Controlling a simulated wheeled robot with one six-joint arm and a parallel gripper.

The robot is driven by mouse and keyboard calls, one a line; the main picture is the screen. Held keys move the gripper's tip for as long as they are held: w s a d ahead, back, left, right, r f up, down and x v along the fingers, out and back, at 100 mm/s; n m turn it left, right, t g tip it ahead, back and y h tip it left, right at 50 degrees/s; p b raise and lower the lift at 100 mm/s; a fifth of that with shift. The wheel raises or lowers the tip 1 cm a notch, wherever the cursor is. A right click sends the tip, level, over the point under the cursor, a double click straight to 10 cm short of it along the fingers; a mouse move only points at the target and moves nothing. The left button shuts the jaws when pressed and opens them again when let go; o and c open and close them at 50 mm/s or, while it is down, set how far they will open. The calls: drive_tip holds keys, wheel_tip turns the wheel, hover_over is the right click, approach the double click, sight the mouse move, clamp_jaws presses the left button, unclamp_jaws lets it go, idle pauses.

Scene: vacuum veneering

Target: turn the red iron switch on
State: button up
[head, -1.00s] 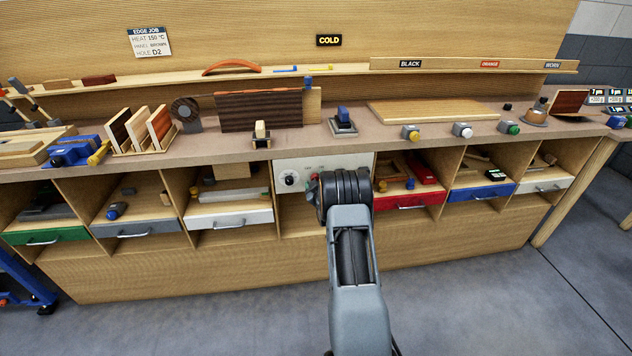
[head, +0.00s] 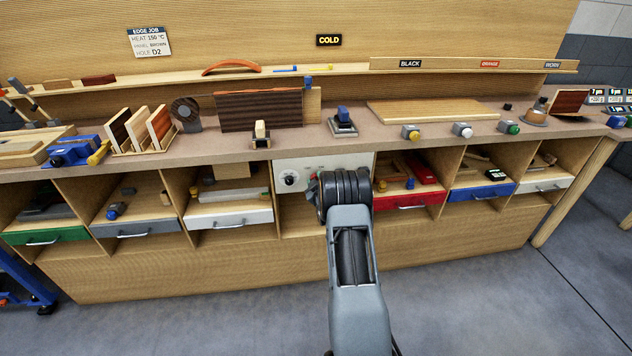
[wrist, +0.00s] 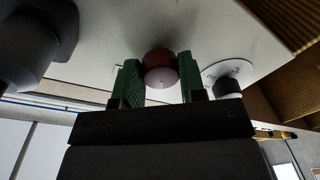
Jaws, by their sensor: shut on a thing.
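The red iron switch is a round dark-red knob (wrist: 161,76) on the pale control panel in the wrist view. My gripper (wrist: 160,82) has its two green-padded fingers on either side of the knob and is shut on it. The white panel (head: 324,166) is set under the bench top in the head view, with a black dial (head: 290,179) at its left. In the wrist view a dial (wrist: 228,86) with a marked white disc is just right of the fingers.
A sign reading COLD (head: 329,40) hangs on the back board. A red drawer (head: 408,201) is right of the panel and a white drawer (head: 229,218) is left of it. A clothes-iron-like tool (head: 343,122) stands on the bench above. The floor in front is clear.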

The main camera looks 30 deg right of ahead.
drive_tip(key=shift+f+b, duration=0.1)
drive_tip(key=shift+b, duration=0.35)
drive_tip(key=shift+a+m+t+h+b, duration=0.1)
drive_tip(key=shift+m+t+h+b, duration=0.3)
drive_tip(key=shift+m+b, duration=5.7)
drive_tip(key=o, duration=0.9)
drive_tip(key=v, duration=1.3)
drive_tip(key=shift+s+a+p, duration=0.25)
drive_tip(key=shift+p, duration=0.05)
